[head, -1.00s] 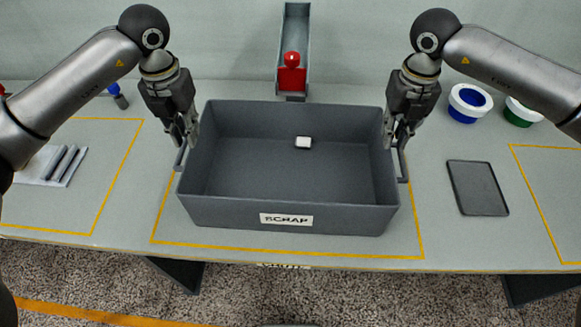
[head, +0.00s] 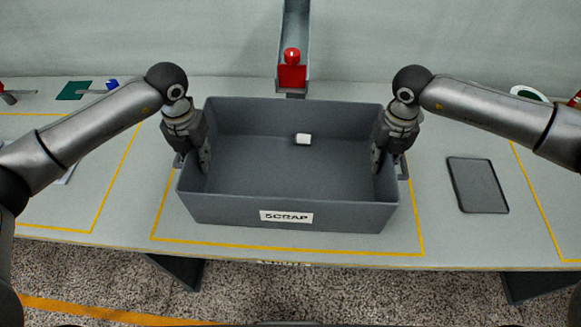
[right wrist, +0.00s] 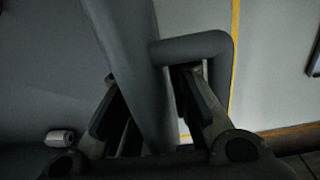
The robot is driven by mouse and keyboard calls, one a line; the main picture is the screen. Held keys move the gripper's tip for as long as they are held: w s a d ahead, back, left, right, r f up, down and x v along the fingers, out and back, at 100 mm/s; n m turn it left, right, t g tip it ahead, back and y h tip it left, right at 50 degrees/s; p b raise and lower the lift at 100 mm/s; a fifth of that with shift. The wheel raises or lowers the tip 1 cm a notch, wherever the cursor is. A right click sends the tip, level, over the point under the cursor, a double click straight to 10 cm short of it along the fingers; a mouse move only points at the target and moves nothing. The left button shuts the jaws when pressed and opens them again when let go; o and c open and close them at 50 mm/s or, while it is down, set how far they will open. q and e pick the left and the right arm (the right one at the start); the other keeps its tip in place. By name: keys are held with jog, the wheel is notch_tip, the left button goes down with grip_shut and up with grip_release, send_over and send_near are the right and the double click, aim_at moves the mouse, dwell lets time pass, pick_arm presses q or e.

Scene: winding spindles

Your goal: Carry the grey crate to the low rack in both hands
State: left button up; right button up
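The grey crate (head: 290,212), labelled SCRAP, stands upright on the table, with a small white block (head: 303,139) inside. My left gripper (head: 198,160) is down at the crate's left wall, one finger showing inside it; the other finger is hidden, so its opening is unclear. My right gripper (head: 382,160) is down at the right wall. In the right wrist view its spread fingers (right wrist: 150,110) straddle the wall beside the handle (right wrist: 195,45), with one finger inside the crate and one within the handle loop. The low rack is not identifiable in view.
A red part (head: 291,72) sits at the end of a grey chute (head: 295,30) behind the crate. A dark flat tray (head: 477,185) lies to the right. Yellow lines mark the table (head: 120,225). The table's front edge is close before the crate.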

pick_arm(q)
grip_shut()
pick_arm(e)
grip_shut()
pick_arm(q)
jog(key=shift+r, duration=0.1)
pick_arm(e)
jog(key=shift+r, duration=0.1)
